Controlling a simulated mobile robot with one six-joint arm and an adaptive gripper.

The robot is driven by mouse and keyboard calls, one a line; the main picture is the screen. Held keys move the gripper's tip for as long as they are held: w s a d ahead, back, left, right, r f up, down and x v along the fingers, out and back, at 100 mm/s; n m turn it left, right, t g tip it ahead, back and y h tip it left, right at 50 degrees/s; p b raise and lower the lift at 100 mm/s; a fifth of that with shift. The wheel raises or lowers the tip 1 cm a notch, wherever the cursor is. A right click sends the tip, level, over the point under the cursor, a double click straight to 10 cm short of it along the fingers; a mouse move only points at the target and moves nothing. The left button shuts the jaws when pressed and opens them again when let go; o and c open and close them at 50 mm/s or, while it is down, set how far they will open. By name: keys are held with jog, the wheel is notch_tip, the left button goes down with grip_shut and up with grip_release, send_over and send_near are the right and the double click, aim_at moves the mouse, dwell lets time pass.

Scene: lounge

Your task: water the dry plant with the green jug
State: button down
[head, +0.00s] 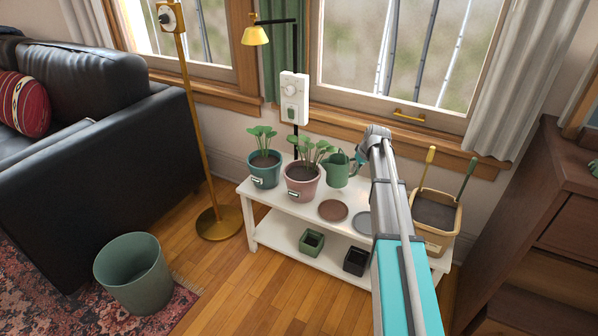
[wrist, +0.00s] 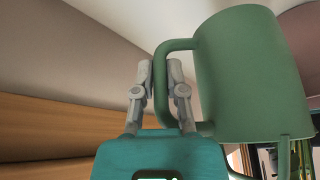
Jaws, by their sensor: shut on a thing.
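The green jug (head: 336,171) is just right of the plant in the pink pot, at the back of the white plant bench. My gripper (head: 359,157) is shut on the jug's handle, on the jug's right side. In the wrist view the fingers (wrist: 161,88) close around the handle and the jug body (wrist: 250,75) fills the right. The jug looks about upright in the head view. The pink pot (head: 302,186) and the teal pot (head: 264,172) each hold a leafy green plant and a small label. I cannot tell which soil is dry.
The white bench (head: 275,232) also bears a brown saucer (head: 333,210), a grey saucer (head: 363,223) and a tan tool box (head: 437,215). Two small pots stand on its lower shelf. A lamp, window and wall box (head: 294,98) are behind. A green bin (head: 134,273) is front left.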

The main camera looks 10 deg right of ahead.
jog(key=shift+r+p, duration=1.5)
jog(key=shift+r, duration=0.3)
notch_tip(320, 180, up, 39)
jog(key=p, duration=3.9)
jog(key=shift+r, duration=0.2)
jog(key=shift+s, duration=0.25)
